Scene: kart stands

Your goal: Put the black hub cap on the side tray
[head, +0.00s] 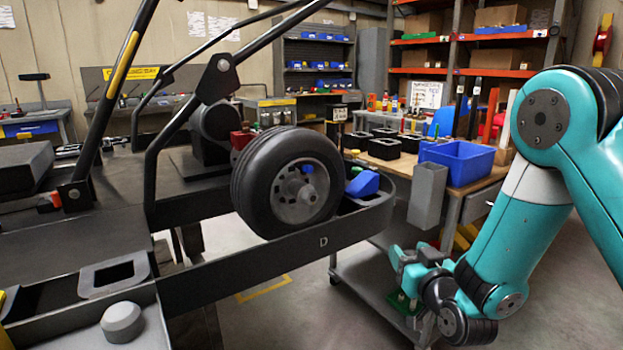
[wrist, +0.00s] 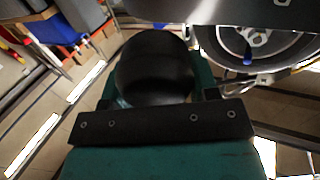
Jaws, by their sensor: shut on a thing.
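My gripper (head: 415,262) is low at the right in the head view, beside the kart stand and below its rail. In the wrist view my gripper (wrist: 155,95) is shut on a rounded black piece, the black hub cap (wrist: 152,62), held between teal fingers. In the head view I cannot make the cap out. I cannot tell for sure that this is the side tray. A blue piece (head: 363,183) sits at its right end.
A grey domed cap (head: 122,322) and a square-holed grey block (head: 113,273) are at the lower left. A workbench with a blue bin (head: 457,162) and black boxes stands behind. A grey upright box (head: 427,195) is above my gripper. Floor shows between kart and bench.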

